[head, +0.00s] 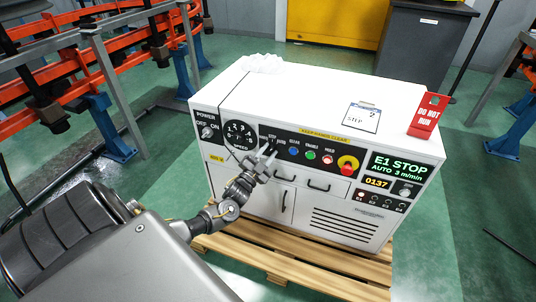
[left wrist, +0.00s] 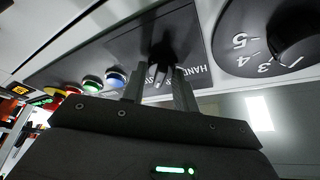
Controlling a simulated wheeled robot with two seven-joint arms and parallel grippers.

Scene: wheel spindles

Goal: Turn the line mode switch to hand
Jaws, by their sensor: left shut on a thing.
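The white control cabinet (head: 300,108) has a dark front panel with the line mode switch. In the left wrist view the switch (left wrist: 164,50) is a dark knob on a dark plate, its tip between my finger ends. A HAND label (left wrist: 198,71) is printed beside it, on the speed dial's side; a second label is mostly covered. My left gripper (head: 267,150) is at the panel, just right of the speed dial, and it also shows in the left wrist view (left wrist: 160,88), shut on the switch. The knob's exact pointing is unclear. My right gripper is out of view.
The speed dial (head: 240,133) and power switch (head: 207,132) are left of my gripper. Blue, green and red buttons and a red emergency stop (head: 347,166) are to its right. The display (head: 402,166) reads E1 STOP, AUTO 3 m/min. A clipboard (head: 363,117) and red DO NOT RUN sign (head: 428,115) are on top.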

